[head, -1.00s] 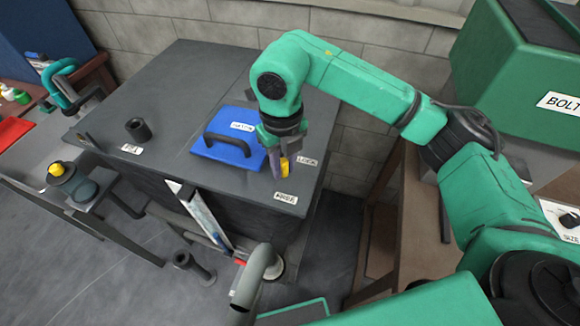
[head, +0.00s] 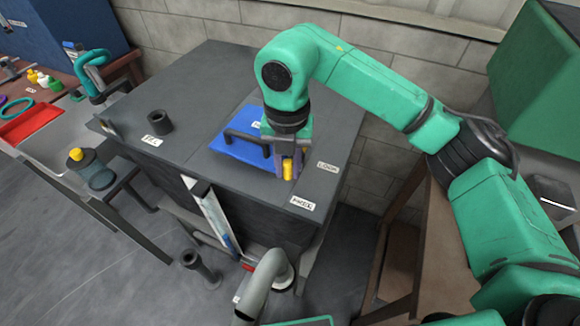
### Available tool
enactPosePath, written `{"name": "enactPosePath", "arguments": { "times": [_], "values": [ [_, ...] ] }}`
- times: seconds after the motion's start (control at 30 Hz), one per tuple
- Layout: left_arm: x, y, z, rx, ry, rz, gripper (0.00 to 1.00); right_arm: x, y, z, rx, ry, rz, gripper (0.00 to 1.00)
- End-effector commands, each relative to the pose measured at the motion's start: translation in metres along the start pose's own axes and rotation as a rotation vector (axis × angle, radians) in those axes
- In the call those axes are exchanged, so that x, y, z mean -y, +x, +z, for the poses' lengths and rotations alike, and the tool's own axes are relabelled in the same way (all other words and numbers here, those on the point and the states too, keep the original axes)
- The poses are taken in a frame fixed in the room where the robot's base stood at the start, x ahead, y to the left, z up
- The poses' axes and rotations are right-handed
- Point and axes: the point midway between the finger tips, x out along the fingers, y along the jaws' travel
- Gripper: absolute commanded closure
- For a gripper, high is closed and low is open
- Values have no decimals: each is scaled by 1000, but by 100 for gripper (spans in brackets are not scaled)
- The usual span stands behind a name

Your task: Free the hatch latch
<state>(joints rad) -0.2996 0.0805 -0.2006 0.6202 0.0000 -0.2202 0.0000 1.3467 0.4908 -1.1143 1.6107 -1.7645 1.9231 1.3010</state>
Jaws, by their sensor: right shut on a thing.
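The blue hatch (head: 238,150) with a dark bar handle (head: 246,137) lies on top of the dark grey housing (head: 200,75). The small yellow latch knob (head: 288,170) stands just right of the hatch. A white label that seems to read LOCK (head: 328,167) lies to its right, and one that seems to read FREE (head: 303,203) lies below it. My right gripper (head: 288,164) points down and is shut on the yellow latch knob, its fingers partly hiding it. The latch's base is hard to make out. My left gripper is not in view.
A dark filler neck (head: 159,122) rises on the housing's left. A grey bent pipe (head: 265,280) and a dark upright pipe (head: 192,262) stand in front. A yellow-topped can (head: 90,168) is at left. A wooden stand (head: 405,250) is at right.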

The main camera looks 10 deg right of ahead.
Motion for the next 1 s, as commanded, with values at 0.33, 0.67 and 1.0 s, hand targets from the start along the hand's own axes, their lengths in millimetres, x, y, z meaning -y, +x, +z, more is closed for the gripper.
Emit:
{"name": "enactPosePath", "arguments": {
  "times": [0.33, 0.67, 1.0],
  "values": [
    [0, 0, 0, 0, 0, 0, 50, -1, -4, 3, 10, 8, 9, 100],
    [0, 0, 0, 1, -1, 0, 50, 0, -2, 2, 5, 6, 4, 44],
    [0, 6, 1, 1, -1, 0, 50, -1, -29, 2, 8, 5, 5, 44]
  ]
}}
